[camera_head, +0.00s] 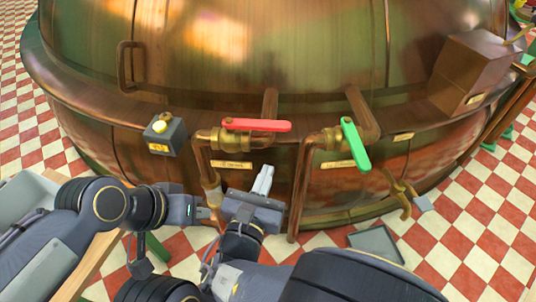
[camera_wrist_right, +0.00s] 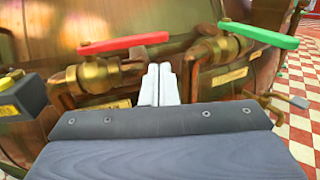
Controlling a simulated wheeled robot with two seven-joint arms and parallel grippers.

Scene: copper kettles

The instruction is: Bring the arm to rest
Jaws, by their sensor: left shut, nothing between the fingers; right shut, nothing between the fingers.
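My right gripper (camera_head: 264,179) is in front of the copper kettle (camera_head: 230,50), its pale fingers shut together and empty. They also show in the right wrist view (camera_wrist_right: 159,84), pointing toward the kettle between the two valves. They look apart from the red lever handle (camera_head: 256,125) and the green lever handle (camera_head: 355,144). The red handle lies about level; the green one slants down to the right. My left gripper (camera_head: 205,212) is left of the right one, low in the head view, shut, its tip partly hard to make out by my right wrist.
A dark box with a yellow button (camera_head: 160,127) sits on the kettle's ledge at left. A small tap (camera_head: 402,195) is at right, with a grey tray (camera_head: 375,244) on the floor below. A wooden-edged table (camera_head: 95,262) stands at lower left. Checkered floor is open at right.

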